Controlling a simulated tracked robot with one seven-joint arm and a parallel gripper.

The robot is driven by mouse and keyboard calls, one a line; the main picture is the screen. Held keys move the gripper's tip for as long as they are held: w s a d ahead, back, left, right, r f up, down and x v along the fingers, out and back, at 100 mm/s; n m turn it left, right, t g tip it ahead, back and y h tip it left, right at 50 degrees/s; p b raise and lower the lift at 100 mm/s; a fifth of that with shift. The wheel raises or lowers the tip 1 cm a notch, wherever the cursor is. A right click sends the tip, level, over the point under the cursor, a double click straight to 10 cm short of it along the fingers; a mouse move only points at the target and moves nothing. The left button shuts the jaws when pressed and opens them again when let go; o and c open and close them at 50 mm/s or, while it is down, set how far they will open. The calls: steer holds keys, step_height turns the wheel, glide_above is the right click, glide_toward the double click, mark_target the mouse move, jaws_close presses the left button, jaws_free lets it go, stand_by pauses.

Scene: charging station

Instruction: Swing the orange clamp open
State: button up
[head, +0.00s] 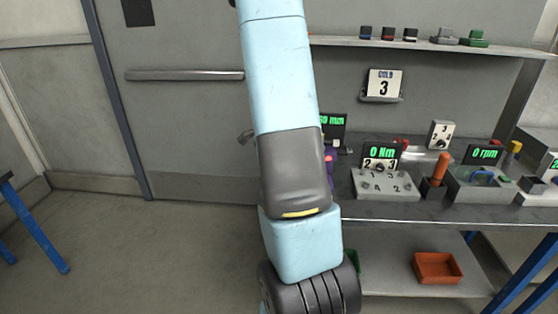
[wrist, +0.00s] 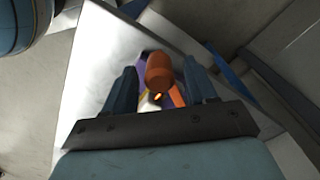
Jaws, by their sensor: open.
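The orange clamp (wrist: 176,96) shows in the wrist view, with a thick rounded orange end nearest the camera and a thinner orange arm behind it. Purple and pale parts lie around its base. My gripper (wrist: 158,68) is open, with one dark finger on each side of the orange end. Space shows on both sides, and I cannot tell whether either finger touches it. In the head view my arm hides my gripper and most of this spot; only a sliver of purple (head: 329,160) shows beside the arm.
The grey bench (head: 460,209) extends right, carrying a numbered box (head: 385,184), an orange-handled tool (head: 440,168) in a dark holder and an rpm unit (head: 482,178). A shelf (head: 490,49) runs above. An orange bin (head: 437,268) sits below. Open floor lies left.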

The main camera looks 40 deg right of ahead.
step_height(320, 180, up, 14)
steer(key=shift+f, duration=0.15)
stand_by(0.5)
stand_by(0.4)
steer(key=s+a+r+n+t, duration=0.1)
steer(key=s+a+r+n, duration=0.35)
steer(key=a, duration=0.35)
steer(key=s+a+r+n+t, duration=0.2)
steer(key=s+a+r+n, duration=0.2)
steer(key=a+r, duration=0.25)
steer(key=s+a+r+n+t, duration=0.1)
steer(key=s+a+n+t, duration=0.1)
steer(key=s+a+n, duration=0.7)
steer(key=s+a, duration=0.1)
steer(key=s, duration=0.2)
steer(key=shift+s+a+r+t, duration=0.25)
steer(key=shift+a+t, duration=0.05)
steer(key=shift+a, duration=0.1)
